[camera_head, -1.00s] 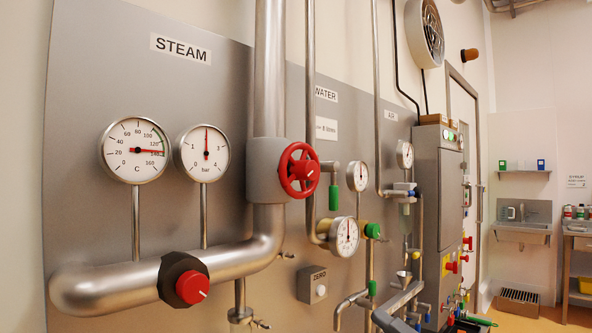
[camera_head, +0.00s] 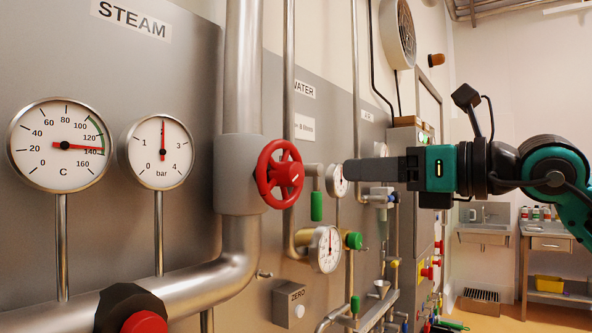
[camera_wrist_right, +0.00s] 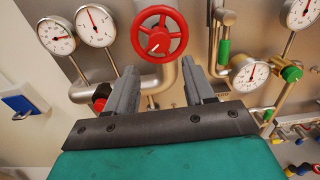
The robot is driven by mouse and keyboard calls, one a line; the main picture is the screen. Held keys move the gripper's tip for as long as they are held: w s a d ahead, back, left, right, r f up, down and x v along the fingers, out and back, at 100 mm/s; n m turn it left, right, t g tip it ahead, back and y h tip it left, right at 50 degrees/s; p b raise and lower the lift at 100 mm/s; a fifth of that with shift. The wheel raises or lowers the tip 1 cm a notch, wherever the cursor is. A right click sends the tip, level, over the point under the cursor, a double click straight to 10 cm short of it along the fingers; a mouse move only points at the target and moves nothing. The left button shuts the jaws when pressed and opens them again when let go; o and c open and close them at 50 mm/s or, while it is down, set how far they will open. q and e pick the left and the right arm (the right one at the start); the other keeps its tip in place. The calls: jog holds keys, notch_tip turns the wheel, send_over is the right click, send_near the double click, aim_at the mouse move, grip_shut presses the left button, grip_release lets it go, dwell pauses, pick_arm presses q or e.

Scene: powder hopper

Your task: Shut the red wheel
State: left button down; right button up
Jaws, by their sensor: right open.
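The red wheel (camera_head: 280,174) is a spoked handwheel with a white pointer line on its hub. It sits on a grey valve body (camera_head: 238,175) on the thick vertical steam pipe. In the right wrist view the red wheel (camera_wrist_right: 159,33) shows beyond and between the fingertips. My right gripper (camera_head: 350,171) comes in from the right, its fingers pointing at the wheel with a gap between. In the right wrist view the gripper (camera_wrist_right: 163,78) has its two fingers apart and nothing between them. My left gripper is not in view.
A green-handled water valve (camera_head: 316,206) and a small gauge (camera_head: 338,180) lie close behind the right fingertips. A brass valve with a green knob (camera_head: 353,240) is below. A red-capped black knob (camera_head: 145,322) sits on the lower steam pipe. Left of the wheel are two dials.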

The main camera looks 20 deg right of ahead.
aim_at(299, 172)
jog(key=p+x, duration=0.3)
jog(key=x, duration=0.9)
jog(key=shift+s, duration=0.1)
jog(key=c, duration=0.8)
jog(key=shift+o, duration=0.2)
